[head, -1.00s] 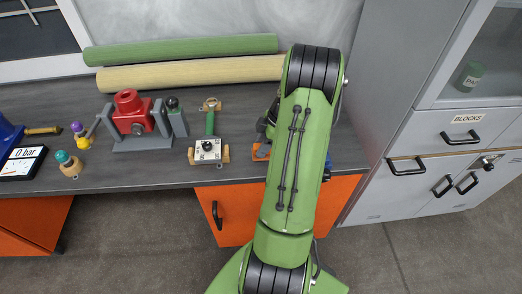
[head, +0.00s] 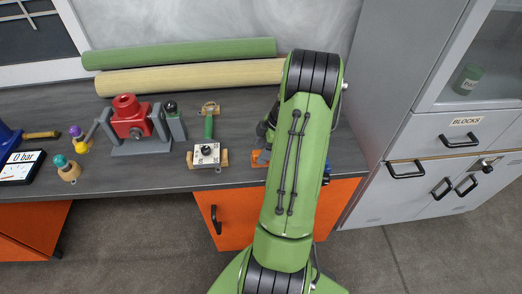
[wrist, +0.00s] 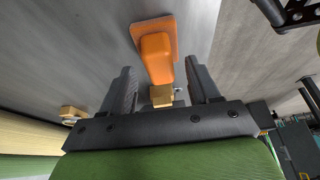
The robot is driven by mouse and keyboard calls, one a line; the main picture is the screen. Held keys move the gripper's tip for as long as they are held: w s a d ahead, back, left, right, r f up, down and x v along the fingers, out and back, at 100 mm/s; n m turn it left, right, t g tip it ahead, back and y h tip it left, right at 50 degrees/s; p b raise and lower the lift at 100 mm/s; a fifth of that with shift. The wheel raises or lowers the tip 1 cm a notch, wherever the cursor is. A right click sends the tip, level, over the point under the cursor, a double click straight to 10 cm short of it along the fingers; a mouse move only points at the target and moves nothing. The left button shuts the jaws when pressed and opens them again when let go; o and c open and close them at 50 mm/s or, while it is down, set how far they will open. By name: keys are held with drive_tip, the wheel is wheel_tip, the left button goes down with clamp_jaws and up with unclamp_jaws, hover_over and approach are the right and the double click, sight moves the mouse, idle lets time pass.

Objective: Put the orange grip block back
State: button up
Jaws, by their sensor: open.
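An orange block (wrist: 157,55) with a wider, flatter far end shows in the wrist view. A small brass-coloured piece (wrist: 162,95) is at its near end. My gripper (wrist: 158,72) is open, with one dark finger on each side of the orange block's near end. Gaps show between the fingers and the block. In the head view my green arm hides the gripper. A bit of orange (head: 260,158) on the bench shows at the arm's left edge; I cannot tell for sure that it is the same block.
On the grey bench (head: 235,171) stand a red vise-like device (head: 129,119), a green-handled piece with a white plate (head: 207,152) and a gauge (head: 20,167). Green and cream rolls (head: 190,75) lie behind. Grey cabinets with a drawer labelled BLOCKS (head: 466,121) stand at right.

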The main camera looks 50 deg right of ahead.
drive_tip(key=p+v, duration=0.3)
drive_tip(key=v, duration=0.8)
drive_tip(key=w+a+r+m+h, duration=0.1)
drive_tip(key=w+a+r, duration=0.2)
drive_tip(key=a+r, duration=0.35)
drive_tip(key=w+a+r+m+h, duration=0.1)
drive_tip(key=w+a+r+m, duration=0.2)
drive_tip(key=a, duration=0.7)
drive_tip(key=s+a+r+m+t, duration=0.1)
drive_tip(key=s+a+r+m, duration=0.1)
drive_tip(key=s+a, duration=0.3)
drive_tip(key=s+a+r+m+t+h, duration=0.1)
drive_tip(key=s+a, duration=0.5)
drive_tip(key=a, duration=0.6)
drive_tip(key=shift+s+a+r+m, duration=0.3)
drive_tip(key=shift+r+m, duration=0.25)
drive_tip(key=shift+m, duration=0.15)
drive_tip(key=shift+r, duration=0.1)
